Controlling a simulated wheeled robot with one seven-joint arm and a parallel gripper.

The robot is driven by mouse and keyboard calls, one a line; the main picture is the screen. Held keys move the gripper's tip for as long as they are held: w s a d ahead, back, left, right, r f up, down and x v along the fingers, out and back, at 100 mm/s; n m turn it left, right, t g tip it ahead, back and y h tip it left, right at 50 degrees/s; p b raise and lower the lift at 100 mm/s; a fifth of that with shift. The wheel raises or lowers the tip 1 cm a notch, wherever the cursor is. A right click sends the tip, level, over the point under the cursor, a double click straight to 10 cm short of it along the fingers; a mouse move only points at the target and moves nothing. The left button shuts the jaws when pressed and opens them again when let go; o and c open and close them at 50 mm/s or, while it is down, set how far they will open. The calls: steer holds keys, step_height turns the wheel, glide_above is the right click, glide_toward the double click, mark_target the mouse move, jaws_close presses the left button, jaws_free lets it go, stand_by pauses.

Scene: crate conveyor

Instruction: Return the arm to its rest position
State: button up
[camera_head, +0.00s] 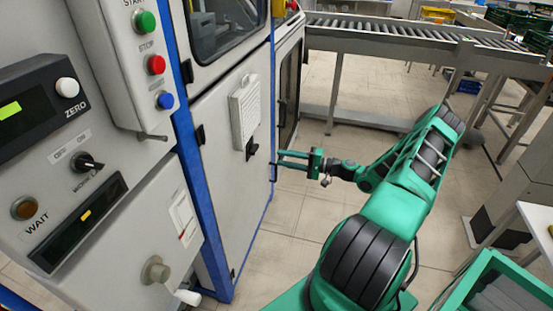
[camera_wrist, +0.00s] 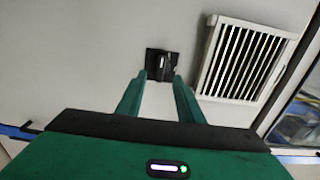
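My green arm (camera_head: 400,195) reaches forward from the lower middle of the head view toward the grey machine cabinet. My gripper (camera_head: 278,159) is level, with its two green fingers apart and nothing seen between them. In the wrist view the fingers (camera_wrist: 159,80) are also spread and point at the cabinet panel. A black latch (camera_wrist: 162,63) on that panel appears just beyond and between the fingertips. The same latch (camera_head: 251,149) shows left of the fingertips in the head view. The fingers appear apart from it, though the exact distance is hard to tell.
A white vent grille (camera_head: 244,111) sits above the latch. The control panel (camera_head: 75,165) with buttons and knobs stands close at left. A roller conveyor (camera_head: 420,35) crosses behind the arm. A green crate (camera_head: 490,268) is at lower right. Tiled floor is open around the arm.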

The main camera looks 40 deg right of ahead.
stand_by(0.8)
steer(key=s+a+r+n+g+h, duration=0.2)
steer(key=s+a+r+n+g, duration=0.25)
steer(key=s+a+g, duration=0.4)
steer(key=s+a+r+g+h, duration=0.2)
steer(key=s+r+h, duration=0.2)
steer(key=s+r, duration=0.7)
steer(key=s+a+r+g+h, duration=0.3)
steer(key=s+r, duration=0.7)
steer(key=s, duration=0.7)
steer(key=shift+r+g+h, duration=0.35)
steer(key=shift+h, duration=0.55)
steer(key=shift+s+d+m, duration=0.1)
steer(key=shift+s+m, duration=0.05)
steer(key=shift+m, duration=0.1)
